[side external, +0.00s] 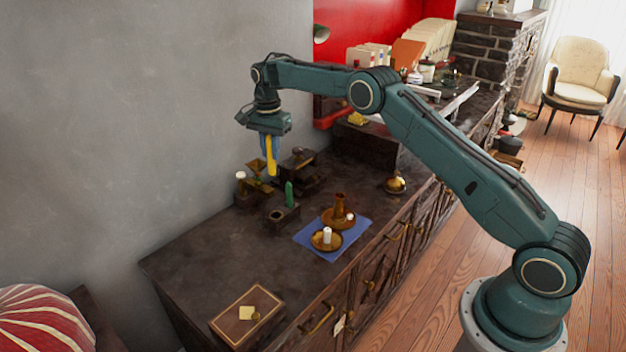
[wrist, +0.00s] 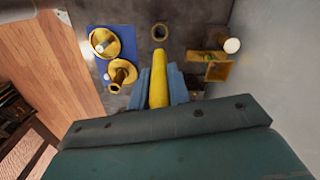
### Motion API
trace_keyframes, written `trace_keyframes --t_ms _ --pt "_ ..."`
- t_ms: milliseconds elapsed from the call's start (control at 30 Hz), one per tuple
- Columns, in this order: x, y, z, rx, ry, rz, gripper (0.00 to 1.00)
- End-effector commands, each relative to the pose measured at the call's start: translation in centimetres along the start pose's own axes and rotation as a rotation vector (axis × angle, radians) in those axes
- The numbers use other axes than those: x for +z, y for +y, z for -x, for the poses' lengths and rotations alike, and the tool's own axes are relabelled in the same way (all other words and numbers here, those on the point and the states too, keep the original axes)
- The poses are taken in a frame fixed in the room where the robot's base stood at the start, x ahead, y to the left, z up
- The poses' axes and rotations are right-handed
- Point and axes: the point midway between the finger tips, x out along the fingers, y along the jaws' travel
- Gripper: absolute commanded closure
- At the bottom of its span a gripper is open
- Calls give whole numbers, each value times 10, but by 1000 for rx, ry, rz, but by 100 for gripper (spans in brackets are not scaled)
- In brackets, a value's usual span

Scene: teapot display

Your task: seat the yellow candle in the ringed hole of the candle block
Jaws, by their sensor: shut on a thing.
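My gripper (side external: 269,148) has blue fingers and is shut on the upright yellow candle (side external: 271,164). It holds the candle in the air above the dresser top. In the wrist view the yellow candle (wrist: 158,80) lies between the blue fingers (wrist: 159,88). The dark candle block (side external: 283,217) stands on the dresser below the candle and slightly nearer the camera, with an upright green candle (side external: 289,194) in it. An open round hole with a pale ring (wrist: 160,32) shows beyond the candle tip in the wrist view. The green candle cannot be made out there.
A blue cloth (side external: 308,240) bears a brass saucer (side external: 320,245) with a white candle and a brass holder (side external: 340,212). A brass stand (side external: 258,169) and dark box (side external: 247,196) with a white candle are near the wall. A wooden box (side external: 236,330) lies in front.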

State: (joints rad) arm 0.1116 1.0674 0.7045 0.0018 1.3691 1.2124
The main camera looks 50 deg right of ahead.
Motion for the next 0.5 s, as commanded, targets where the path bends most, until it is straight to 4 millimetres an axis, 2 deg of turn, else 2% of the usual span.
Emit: trace_keyframes --t_ms 500 --pt "0 1 -97 5 -2 0 100"
